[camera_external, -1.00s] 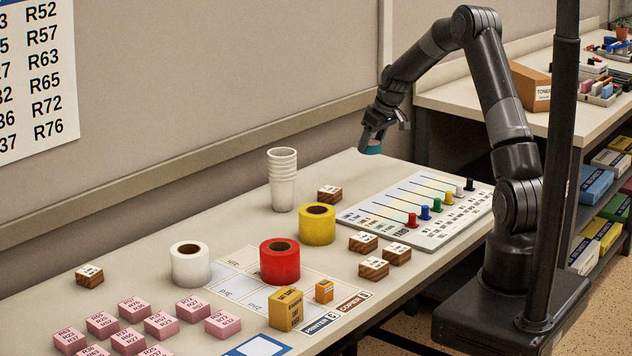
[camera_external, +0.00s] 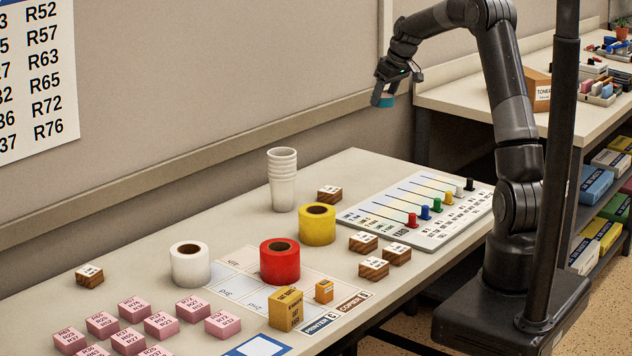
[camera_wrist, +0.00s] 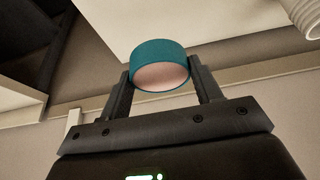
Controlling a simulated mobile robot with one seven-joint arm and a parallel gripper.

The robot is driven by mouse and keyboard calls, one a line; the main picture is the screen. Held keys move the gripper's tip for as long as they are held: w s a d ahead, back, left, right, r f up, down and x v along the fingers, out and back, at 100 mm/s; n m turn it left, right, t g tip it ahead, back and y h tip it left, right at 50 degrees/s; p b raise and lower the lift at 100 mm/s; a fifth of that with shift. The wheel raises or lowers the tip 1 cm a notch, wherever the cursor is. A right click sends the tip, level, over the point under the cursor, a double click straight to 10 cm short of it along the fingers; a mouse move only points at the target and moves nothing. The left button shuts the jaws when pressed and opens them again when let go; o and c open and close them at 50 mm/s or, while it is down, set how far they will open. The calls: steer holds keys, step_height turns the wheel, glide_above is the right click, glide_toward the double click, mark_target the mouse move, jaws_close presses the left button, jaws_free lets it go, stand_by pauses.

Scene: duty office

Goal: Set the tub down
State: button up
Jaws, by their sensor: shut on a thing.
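The tub is a small round teal piece (camera_wrist: 160,50) with a paler pinkish end face, seen between the fingers in the wrist view. It also shows as a small teal shape (camera_external: 386,100) in the external view. My gripper (camera_external: 384,96) is shut on it, with one finger on each side (camera_wrist: 163,82). It holds the tub in the air, well above the far end of the table (camera_external: 350,170), close to the wall. The tub touches nothing but the fingers.
A stack of white cups (camera_external: 282,180) stands near the wall. Yellow (camera_external: 317,225), red (camera_external: 280,262) and white (camera_external: 190,265) rolls, wooden blocks and a slider board (camera_external: 420,211) occupy the table. The table's far corner is clear. A second desk (camera_external: 460,95) stands behind.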

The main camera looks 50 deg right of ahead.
steer(key=w+a+n+y, duration=0.1)
steer(key=w+a, duration=0.2)
steer(key=a, duration=0.8)
steer(key=w+a+n, duration=0.1)
steer(key=w+a, duration=0.3)
steer(key=a, duration=0.6)
steer(key=n, duration=0.3)
glide_above(220, 236)
steer(key=s+d, duration=0.1)
steer(key=shift+g+y, duration=0.3)
steer(key=shift+y, duration=0.1)
steer(key=f, duration=1.8)
steer(key=shift+s+f, duration=0.1)
steer(key=shift+s, duration=0.1)
steer(key=shift+a+f+m, duration=0.2)
steer(key=shift+f+m, duration=0.1)
steer(key=shift+f, duration=1.8)
steer(key=shift+f, duration=0.1)
